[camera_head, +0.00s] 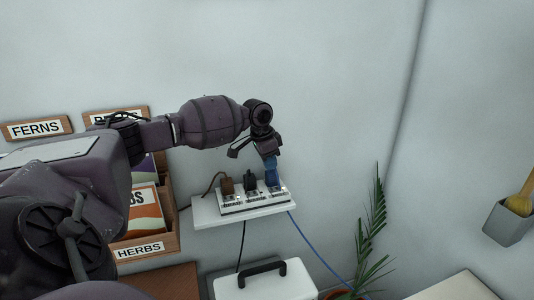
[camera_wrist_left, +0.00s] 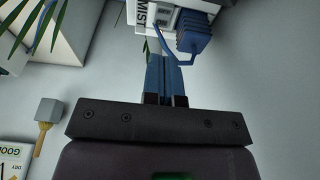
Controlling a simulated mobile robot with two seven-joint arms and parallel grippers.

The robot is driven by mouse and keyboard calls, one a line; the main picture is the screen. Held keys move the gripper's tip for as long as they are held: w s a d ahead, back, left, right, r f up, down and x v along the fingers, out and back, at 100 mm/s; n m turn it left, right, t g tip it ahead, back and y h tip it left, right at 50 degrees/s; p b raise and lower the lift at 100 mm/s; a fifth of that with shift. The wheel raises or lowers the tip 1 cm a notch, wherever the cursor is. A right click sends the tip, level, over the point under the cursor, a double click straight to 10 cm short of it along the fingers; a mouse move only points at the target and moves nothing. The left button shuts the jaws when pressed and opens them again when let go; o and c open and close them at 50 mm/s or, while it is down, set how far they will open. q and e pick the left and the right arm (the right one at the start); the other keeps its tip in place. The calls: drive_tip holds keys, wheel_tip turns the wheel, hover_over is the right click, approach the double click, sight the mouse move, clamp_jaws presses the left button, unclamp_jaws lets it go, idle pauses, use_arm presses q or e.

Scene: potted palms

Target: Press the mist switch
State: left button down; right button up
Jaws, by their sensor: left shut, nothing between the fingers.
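A white power strip (camera_head: 254,199) sits on a small wall shelf, with a brown plug (camera_head: 227,186), a black plug (camera_head: 250,181) and a blue plug (camera_head: 271,179) in it. In the left wrist view the MIST label (camera_wrist_left: 143,13) is at the top, with a small grey switch (camera_wrist_left: 164,17) between it and the blue plug (camera_wrist_left: 195,35). My left gripper (camera_head: 270,158) is shut and empty, pointing down just above the blue plug's end of the strip. Its blue fingertips (camera_wrist_left: 164,60) show close together below the switch; contact cannot be told. My right gripper is not in view.
The white shelf (camera_head: 207,213) carries the strip. A blue cable (camera_head: 306,240) hangs from it, above a white case (camera_head: 264,284) with a black handle. Wooden seed boxes (camera_head: 168,218) stand left. A palm (camera_head: 372,240) stands right, and a grey wall holder (camera_head: 506,224) is farther right.

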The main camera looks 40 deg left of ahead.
sight(274, 189)
use_arm(q)
drive_tip(key=x, duration=0.5)
drive_tip(key=shift+s+a+f, duration=0.1)
drive_tip(key=shift+s+f, duration=0.15)
drive_tip(key=shift+f, duration=0.05)
drive_tip(key=shift+s+f, duration=0.1)
drive_tip(key=shift+f, duration=0.8)
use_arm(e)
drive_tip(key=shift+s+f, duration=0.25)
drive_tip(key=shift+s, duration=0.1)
use_arm(q)
drive_tip(key=shift+s+a+f+t+p, duration=0.1)
drive_tip(key=shift+s+f+t+p, duration=0.05)
drive_tip(key=shift+f+t+p, duration=0.3)
drive_tip(key=shift+r, duration=0.1)
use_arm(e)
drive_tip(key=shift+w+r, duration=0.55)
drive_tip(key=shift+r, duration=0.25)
use_arm(q)
drive_tip(key=shift+w+r, duration=0.1)
drive_tip(key=shift+w, duration=0.15)
